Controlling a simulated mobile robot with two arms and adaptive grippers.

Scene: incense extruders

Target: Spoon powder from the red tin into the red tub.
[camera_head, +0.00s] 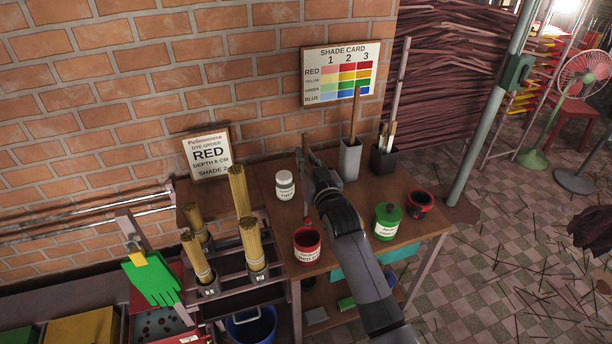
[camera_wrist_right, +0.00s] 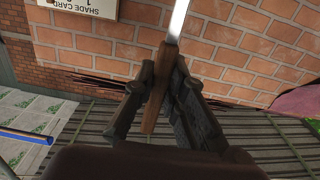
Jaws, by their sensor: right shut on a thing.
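My right gripper (camera_head: 310,166) is shut on the wooden handle of a spoon (camera_head: 306,143), above the work table. In the right wrist view the fingers (camera_wrist_right: 158,98) clasp the brown handle (camera_wrist_right: 149,123), and a pale metal shaft (camera_wrist_right: 178,20) runs out of the picture. The spoon's lower end is small and partly hidden by the gripper; it hangs near the open, labelled red tin (camera_head: 307,257). I cannot tell whether it touches or carries powder. A tub with a red rim (camera_head: 172,272) stands at lower left, partly hidden. My left gripper is not in view.
Holders (camera_head: 350,160) with upright sticks stand behind. Stick bundles (camera_head: 251,245), a green glove (camera_head: 150,281) and a blue bucket (camera_head: 250,326) are at left.

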